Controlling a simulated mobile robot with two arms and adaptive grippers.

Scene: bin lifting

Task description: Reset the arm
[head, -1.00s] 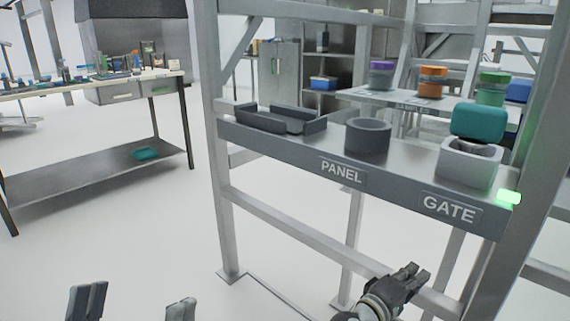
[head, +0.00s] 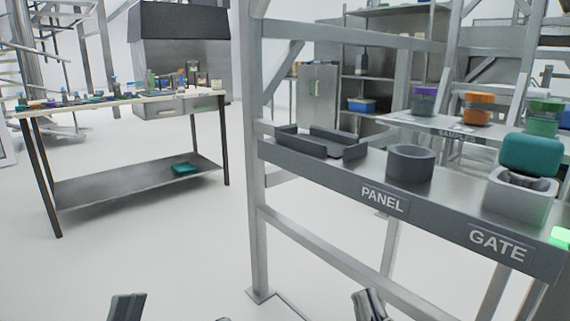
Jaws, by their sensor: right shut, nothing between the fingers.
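My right gripper (head: 370,304) shows at the bottom edge, right of centre, in front of the metal frame and below the shelf. Its fingers are together with nothing between them. My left gripper (head: 174,307) is at the bottom left. Its two fingertips stand wide apart with bare floor between them, and the rest is cut off by the picture edge. Both grippers are clear of the shelf (head: 325,178) with the PANEL and GATE labels.
On the shelf are a dark tray (head: 322,146), a dark round cup (head: 410,163) and a grey holder (head: 515,200) with a teal block (head: 531,155) at it. A workbench (head: 120,97) stands at the left. The floor between is free.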

